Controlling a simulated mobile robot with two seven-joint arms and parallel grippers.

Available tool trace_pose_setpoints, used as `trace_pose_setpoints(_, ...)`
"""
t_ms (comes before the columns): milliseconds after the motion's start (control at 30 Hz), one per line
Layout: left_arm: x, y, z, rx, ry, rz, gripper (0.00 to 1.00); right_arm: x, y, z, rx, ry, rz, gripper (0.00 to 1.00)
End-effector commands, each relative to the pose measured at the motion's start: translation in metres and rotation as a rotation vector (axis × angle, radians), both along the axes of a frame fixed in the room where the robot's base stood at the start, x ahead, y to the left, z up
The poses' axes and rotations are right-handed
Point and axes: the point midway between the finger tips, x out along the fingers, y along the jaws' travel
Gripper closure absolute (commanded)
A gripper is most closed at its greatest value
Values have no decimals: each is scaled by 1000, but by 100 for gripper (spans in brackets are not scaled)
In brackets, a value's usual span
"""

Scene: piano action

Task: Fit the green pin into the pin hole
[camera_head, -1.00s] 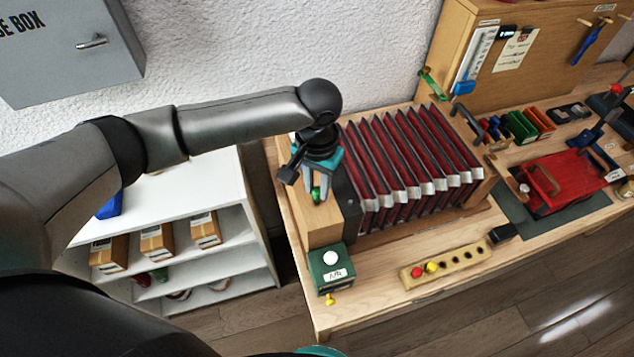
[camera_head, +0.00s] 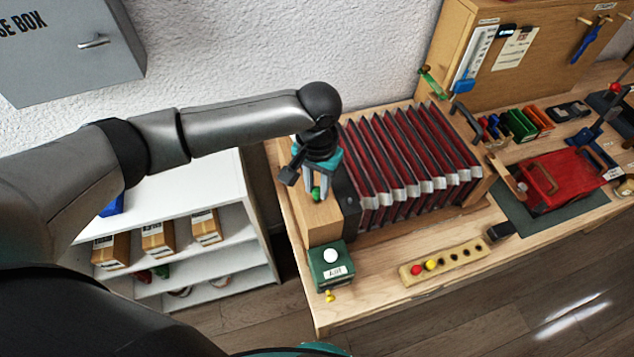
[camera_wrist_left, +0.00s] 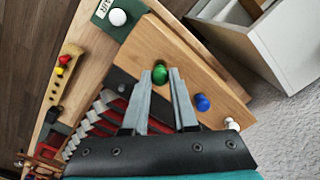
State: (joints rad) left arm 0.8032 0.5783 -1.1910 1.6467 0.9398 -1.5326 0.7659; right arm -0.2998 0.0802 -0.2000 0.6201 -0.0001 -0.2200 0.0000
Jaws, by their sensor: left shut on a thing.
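My left gripper (camera_head: 317,190) is over the wooden block (camera_head: 319,221) at the left end of the bench, its fingers pointing down. It is shut on the green pin (camera_head: 316,194). In the left wrist view the pin's round green head (camera_wrist_left: 160,73) shows between the fingertips (camera_wrist_left: 161,76), close above the block (camera_wrist_left: 193,67). The pin's lower part and the pin hole are hidden, so I cannot tell whether the pin is in the hole. A blue pin (camera_wrist_left: 202,102) and a white pin (camera_wrist_left: 232,124) stand in the same block. My right gripper is out of view.
A row of red and black parts (camera_head: 410,160) stands right of the block. A green box with a white button (camera_head: 331,266) is in front. A wooden rack (camera_head: 470,253) holds red and yellow pins beside empty holes. A white shelf (camera_head: 240,215) stands left.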

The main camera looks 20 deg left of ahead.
Motion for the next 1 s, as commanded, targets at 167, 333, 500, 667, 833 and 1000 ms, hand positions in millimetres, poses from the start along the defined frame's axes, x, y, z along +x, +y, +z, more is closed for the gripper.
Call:
trace_pose_setpoints(167,0,0,0,0,0,0,100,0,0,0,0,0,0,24)
trace_pose_setpoints(333,0,0,-2,-1,1,0,100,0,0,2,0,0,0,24)
trace_pose_setpoints(500,0,0,-5,0,1,-1,100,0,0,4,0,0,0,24)
trace_pose_setpoints(667,0,0,-8,0,1,-1,100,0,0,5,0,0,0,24)
trace_pose_setpoints(833,0,0,-8,0,0,-1,100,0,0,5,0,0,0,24)
trace_pose_setpoints(1000,0,0,-8,0,0,-1,70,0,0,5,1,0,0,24)
